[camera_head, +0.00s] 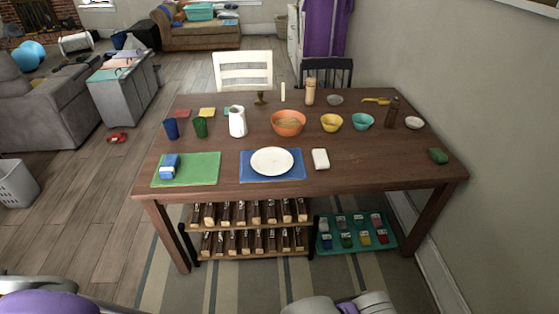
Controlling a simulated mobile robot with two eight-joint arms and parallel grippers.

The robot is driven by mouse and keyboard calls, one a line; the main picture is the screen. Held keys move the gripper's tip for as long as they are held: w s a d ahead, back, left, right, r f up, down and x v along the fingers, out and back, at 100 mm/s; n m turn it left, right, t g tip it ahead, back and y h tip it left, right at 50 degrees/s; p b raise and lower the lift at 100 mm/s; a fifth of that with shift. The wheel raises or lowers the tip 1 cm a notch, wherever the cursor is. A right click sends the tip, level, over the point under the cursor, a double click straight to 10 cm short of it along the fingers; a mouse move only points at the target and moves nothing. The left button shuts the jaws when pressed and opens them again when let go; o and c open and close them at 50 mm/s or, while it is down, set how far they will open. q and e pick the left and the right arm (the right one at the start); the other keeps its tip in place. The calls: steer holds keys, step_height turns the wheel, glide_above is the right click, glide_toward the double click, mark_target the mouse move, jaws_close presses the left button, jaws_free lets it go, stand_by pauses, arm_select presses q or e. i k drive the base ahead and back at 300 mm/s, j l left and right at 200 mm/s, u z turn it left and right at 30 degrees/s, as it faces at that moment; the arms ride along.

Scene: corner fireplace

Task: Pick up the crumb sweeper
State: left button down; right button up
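A small white rounded block (320,159) lies on the wooden table (225,190), just right of a blue mat with a white plate; it may be the crumb sweeper, but I cannot tell for sure. A blue and white item (169,166) lies on the green mat at the table's left front. A small dark green block (438,156) lies near the right edge. Grey and purple parts of my arms show at the bottom edge, well short of the table. I see neither gripper's fingers.
Cups, a white jug (237,121), an orange bowl (288,122), smaller bowls and a dark bottle (391,111) stand farther back. A wall is close on the right.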

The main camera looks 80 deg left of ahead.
mark_target(320, 158)
steer(key=k+u, duration=0.15)
steer(key=u, duration=2.1)
